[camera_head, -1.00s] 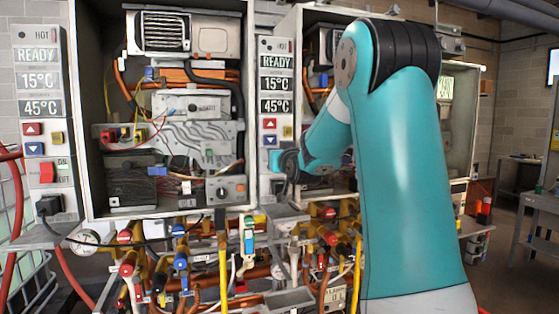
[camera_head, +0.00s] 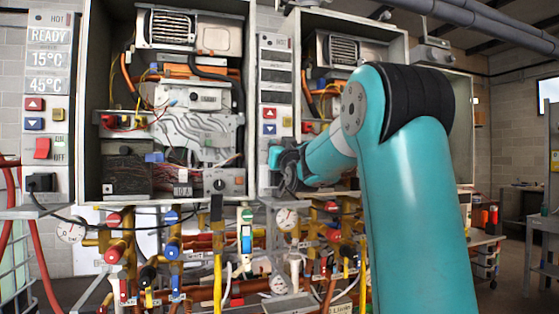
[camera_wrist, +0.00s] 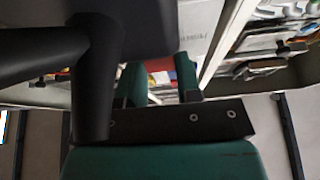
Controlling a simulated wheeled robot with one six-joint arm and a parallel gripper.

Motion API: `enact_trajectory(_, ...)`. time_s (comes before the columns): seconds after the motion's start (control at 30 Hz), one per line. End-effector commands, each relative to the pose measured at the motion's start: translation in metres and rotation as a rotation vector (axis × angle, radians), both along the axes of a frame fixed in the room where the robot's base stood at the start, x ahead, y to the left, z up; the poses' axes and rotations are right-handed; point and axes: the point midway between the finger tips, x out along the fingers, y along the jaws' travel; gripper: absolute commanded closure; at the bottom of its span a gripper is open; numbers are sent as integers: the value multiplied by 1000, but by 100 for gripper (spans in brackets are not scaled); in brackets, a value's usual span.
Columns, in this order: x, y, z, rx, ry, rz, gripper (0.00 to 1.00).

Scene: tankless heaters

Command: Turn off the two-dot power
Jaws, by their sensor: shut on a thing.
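The middle control panel (camera_head: 274,84) is a narrow upright strip between two open heater cabinets. Its display windows are dark, with red and blue buttons below them. My gripper (camera_head: 277,160) is at the lower part of this panel, under those buttons, and hides the power switch area there in the head view. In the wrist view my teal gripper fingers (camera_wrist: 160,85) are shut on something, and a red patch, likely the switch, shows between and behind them. The contact itself is hidden. No dot markings can be made out.
The left panel (camera_head: 47,90) is lit, reading READY, 15°C and 45°C, with a red rocker switch (camera_head: 42,148) marked ON/OFF. Pipes and coloured valves (camera_head: 170,250) crowd the space below the cabinets.

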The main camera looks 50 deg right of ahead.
Motion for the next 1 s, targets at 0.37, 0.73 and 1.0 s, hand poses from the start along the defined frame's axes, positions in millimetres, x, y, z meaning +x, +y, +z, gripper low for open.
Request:
enact_trajectory(0.37,0,0,1,-2,-2,-1,57)
enact_trajectory(0.73,0,0,1,1,1,0,43)
enact_trajectory(1.0,1,-1,11,35,57,-1,43)
